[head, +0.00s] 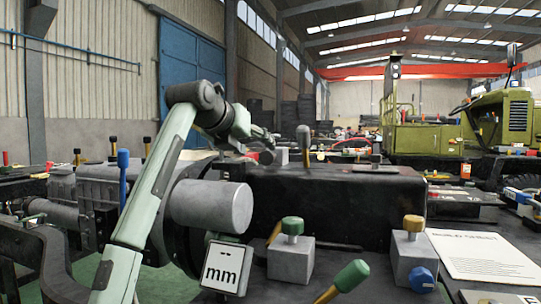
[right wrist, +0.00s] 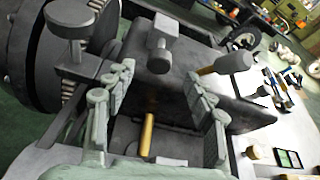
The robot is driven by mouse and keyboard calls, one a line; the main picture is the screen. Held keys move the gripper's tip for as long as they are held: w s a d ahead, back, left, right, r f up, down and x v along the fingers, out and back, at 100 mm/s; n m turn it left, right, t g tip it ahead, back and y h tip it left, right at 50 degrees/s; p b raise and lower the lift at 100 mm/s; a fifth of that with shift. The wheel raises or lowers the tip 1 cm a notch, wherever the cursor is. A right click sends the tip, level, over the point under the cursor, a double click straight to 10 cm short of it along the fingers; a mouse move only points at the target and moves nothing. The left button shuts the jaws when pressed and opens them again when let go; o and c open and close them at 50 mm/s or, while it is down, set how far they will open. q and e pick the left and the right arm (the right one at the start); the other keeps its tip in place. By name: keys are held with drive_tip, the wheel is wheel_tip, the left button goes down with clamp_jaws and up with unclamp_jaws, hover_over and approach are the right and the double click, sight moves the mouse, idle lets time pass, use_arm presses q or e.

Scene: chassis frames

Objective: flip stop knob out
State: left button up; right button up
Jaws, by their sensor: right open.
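My right gripper (head: 262,138) is at the end of a pale green arm, behind the left part of a black chassis box (head: 330,195). In the right wrist view the right gripper (right wrist: 161,74) is open, its fingers apart. A yellow rod (right wrist: 147,133) shows between the fingers, with no visible contact. A grey T-shaped knob (right wrist: 159,50) stands beyond the fingertips, and a grey handle on a yellow stem (right wrist: 232,62) is to their right. I cannot tell which knob is the stop knob. My left gripper is not in view.
Grey blocks with a green knob (head: 292,226) and a yellow knob (head: 413,223) stand in front of the box. A green-handled lever (head: 350,276) leans in front. A blue-handled lever (head: 123,162) stands left. A sheet (head: 485,256) lies right; a green vehicle (head: 505,120) stands behind.

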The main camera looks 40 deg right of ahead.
sight(265, 154)
drive_tip(key=x, duration=0.7)
drive_tip(key=shift+d+f, duration=0.1)
drive_tip(key=shift+d, duration=0.1)
clamp_jaws()
